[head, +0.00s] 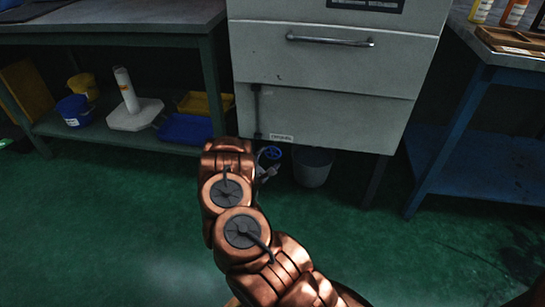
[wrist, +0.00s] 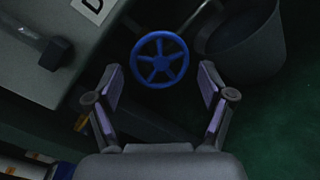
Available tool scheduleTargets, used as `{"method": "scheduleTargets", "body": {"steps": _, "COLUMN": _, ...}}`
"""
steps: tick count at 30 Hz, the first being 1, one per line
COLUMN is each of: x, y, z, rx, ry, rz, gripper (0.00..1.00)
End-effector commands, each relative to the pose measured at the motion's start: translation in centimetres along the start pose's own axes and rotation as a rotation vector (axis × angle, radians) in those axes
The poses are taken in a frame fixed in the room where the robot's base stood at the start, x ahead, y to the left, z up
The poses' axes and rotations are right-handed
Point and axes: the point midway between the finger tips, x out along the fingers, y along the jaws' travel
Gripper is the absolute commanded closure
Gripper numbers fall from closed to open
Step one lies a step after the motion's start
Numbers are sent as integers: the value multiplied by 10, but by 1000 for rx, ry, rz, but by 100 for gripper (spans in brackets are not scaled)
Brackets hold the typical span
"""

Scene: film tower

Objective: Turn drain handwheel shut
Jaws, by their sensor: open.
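The drain handwheel is a blue spoked wheel (wrist: 159,60), facing the wrist camera. In the head view the handwheel (head: 271,153) shows small under the grey cabinet, just right of my arm's far end. My gripper (wrist: 160,80) is open in the wrist view, with one finger on each side and nothing between them. The wheel appears just beyond the fingertips, roughly centred between them. I cannot tell the exact distance, and no contact shows. In the head view my gripper is mostly hidden behind my copper arm.
A grey bucket (wrist: 239,45) stands close right of the wheel; it also shows in the head view (head: 312,168). The grey cabinet (head: 330,115) hangs over the wheel. A left bench (head: 120,22) has tubs on its shelf, and a blue bench (head: 480,165) stands right. Green floor (head: 120,220) is open in front.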

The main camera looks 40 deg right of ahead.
Motion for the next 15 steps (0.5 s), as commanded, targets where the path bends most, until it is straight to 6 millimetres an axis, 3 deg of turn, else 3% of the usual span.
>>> {"method": "scheduleTargets", "body": {"steps": 6, "x": 26, "y": -2, "z": -1, "rx": 0, "ry": 0, "rz": -2, "gripper": 19}}
{"method": "scheduleTargets", "body": {"steps": 15, "x": 35, "y": -1, "z": 0, "rx": -1, "ry": 2, "rz": -1, "gripper": 19}}
